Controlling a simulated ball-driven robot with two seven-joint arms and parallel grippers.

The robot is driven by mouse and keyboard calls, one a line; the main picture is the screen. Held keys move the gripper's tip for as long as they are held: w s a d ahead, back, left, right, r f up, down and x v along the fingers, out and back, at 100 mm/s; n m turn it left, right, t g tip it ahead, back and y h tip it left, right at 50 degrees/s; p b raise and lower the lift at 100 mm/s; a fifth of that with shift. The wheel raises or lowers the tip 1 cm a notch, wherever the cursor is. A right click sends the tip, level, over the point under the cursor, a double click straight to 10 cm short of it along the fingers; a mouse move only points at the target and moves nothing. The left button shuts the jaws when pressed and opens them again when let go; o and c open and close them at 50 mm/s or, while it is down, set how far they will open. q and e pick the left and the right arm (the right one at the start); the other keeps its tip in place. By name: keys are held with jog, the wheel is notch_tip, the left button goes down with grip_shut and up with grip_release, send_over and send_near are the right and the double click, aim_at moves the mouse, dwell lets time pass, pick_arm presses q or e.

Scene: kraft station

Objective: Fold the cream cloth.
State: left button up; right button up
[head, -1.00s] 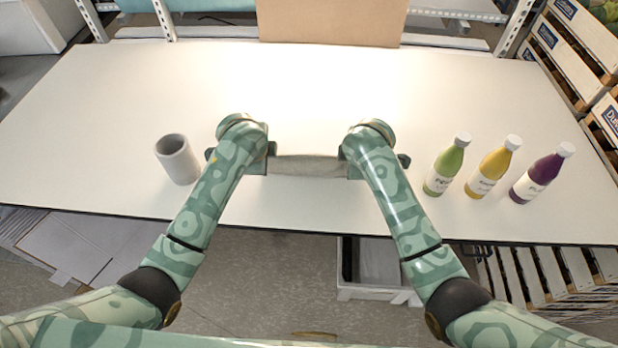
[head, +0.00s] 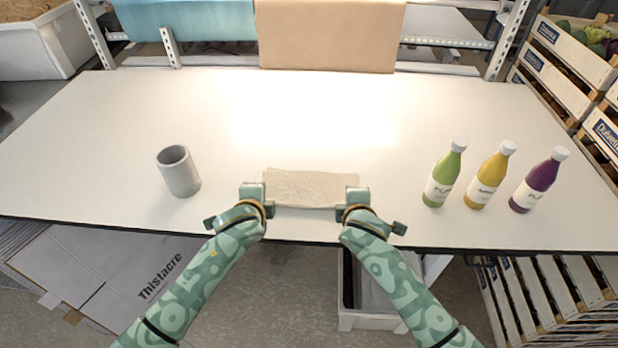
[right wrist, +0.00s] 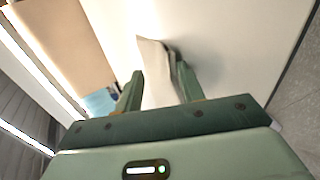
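The cream cloth (head: 311,187) is a narrow band near the front middle of the table, running left to right between my two grippers. My left gripper (head: 257,193) is at its left end and my right gripper (head: 354,195) is at its right end. In the right wrist view, the cloth (right wrist: 157,75) runs between the two fingers of my right gripper (right wrist: 159,82), which stand apart on either side of it. I cannot tell whether they press on it. My left fingertips are too small and hidden to read.
A grey cup (head: 179,172) stands to the left on the white table (head: 90,150). Green (head: 443,176), yellow (head: 489,178) and purple (head: 537,183) bottles stand to the right. A brown paper sheet (head: 330,40) hangs at the back. The table is clear behind the cloth.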

pick_arm(q)
jog(key=shift+s, duration=0.1)
pick_arm(e)
jog(key=shift+s, duration=0.1)
pick_arm(q)
jog(key=r, duration=0.1)
jog(key=s+r, duration=0.1)
jog(key=r, duration=0.1)
pick_arm(e)
jog(key=r, duration=0.1)
jog(key=s+r, duration=0.1)
jog(key=r, duration=0.1)
pick_arm(q)
jog(key=s+r, duration=0.5)
jog(key=r, duration=0.1)
pick_arm(e)
jog(key=s+r, duration=0.5)
jog(key=r, duration=0.1)
